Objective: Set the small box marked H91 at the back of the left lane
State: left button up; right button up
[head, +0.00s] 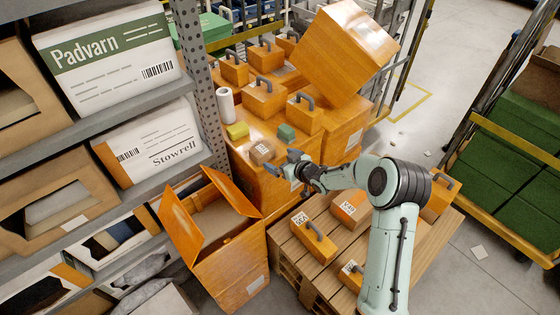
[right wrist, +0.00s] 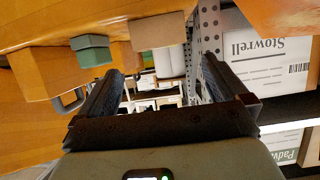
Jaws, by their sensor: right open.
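A small brown box (head: 262,152) with a white label sits near the front edge of a large orange box top (head: 262,128) in the head view; its marking is too small to read. In the right wrist view, a brown box (right wrist: 158,33) shows at the top. My right gripper (head: 283,168) is open and empty, just in front of and to the right of the small box, apart from it. Its two dark fingers (right wrist: 158,88) spread wide in the wrist view. No lane lines are clear to me. My left gripper is not in view.
A yellow block (head: 237,131), white roll (head: 226,104) and green block (head: 286,132) stand near the small box. Handled orange boxes (head: 263,98) and a tilted carton (head: 345,48) are behind. An open carton (head: 232,255), steel rack post (head: 196,75) and loaded pallet (head: 285,250) are close.

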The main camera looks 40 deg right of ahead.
aim_at(266, 152)
jog(key=p+x, duration=0.1)
jog(key=x, duration=0.6)
jog(key=shift+w+d, duration=0.1)
jog(key=shift+d, duration=0.05)
jog(key=p+x, duration=0.2)
jog(key=x, duration=0.2)
jog(key=shift+w+f, duration=0.1)
jog(key=shift+w, duration=0.3)
jog(key=shift+w+f, duration=0.1)
jog(key=shift+f, duration=0.05)
jog(key=shift+c, duration=0.7)
jog(key=c, duration=0.6)
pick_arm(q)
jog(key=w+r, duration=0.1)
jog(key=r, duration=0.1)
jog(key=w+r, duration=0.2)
pick_arm(e)
jog(key=shift+c, duration=0.2)
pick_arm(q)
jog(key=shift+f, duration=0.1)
